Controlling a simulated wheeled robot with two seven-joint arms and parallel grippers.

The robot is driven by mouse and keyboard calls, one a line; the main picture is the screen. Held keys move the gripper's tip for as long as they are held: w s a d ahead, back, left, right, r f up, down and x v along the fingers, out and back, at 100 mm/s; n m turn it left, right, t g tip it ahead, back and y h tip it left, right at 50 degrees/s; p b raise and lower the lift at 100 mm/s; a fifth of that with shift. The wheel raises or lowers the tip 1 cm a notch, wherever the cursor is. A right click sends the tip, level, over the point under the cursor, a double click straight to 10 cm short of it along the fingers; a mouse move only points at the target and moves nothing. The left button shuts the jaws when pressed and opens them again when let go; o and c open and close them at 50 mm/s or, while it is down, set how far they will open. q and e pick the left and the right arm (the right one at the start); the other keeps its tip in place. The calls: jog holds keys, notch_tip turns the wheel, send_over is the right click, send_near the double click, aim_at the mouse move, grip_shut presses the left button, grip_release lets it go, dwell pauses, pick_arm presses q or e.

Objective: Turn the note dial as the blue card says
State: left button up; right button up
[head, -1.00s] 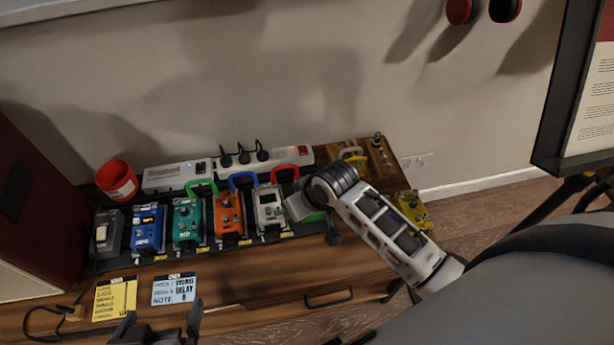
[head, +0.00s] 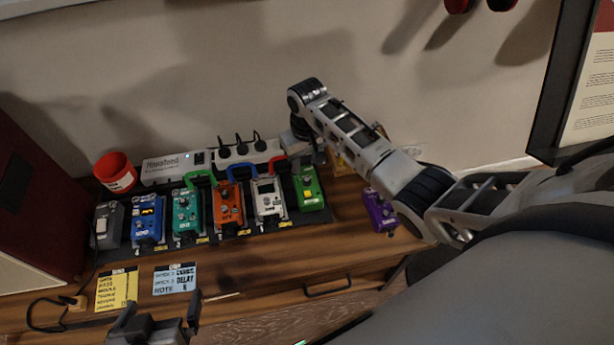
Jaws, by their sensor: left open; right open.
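The blue card (head: 175,279) lies flat at the table's front, beside a yellow card. It carries handwritten lines; I make out "DELAY" and "NOTE", but the character after NOTE is too small to read surely. A row of pedals stands behind: blue (head: 148,221), teal (head: 187,216), orange (head: 228,209), white (head: 269,200) and green (head: 310,188). Small knobs show on them, but I cannot tell which is the note dial. My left gripper (head: 155,322) is open and empty at the bottom edge, in front of the cards. My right gripper (head: 302,138) is open behind the green pedal, mostly hidden by its wrist.
A yellow card (head: 117,290) lies left of the blue one. A purple pedal (head: 380,210) sits at the right, near my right arm. A drawer handle (head: 327,287) juts from the front.

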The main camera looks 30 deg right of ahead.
aim_at(307, 180)
notch_tip(307, 180, down, 6)
jog(key=shift+f+b, duration=0.1)
jog(key=shift+b, duration=0.55)
jog(key=shift+c, duration=0.3)
grip_shut()
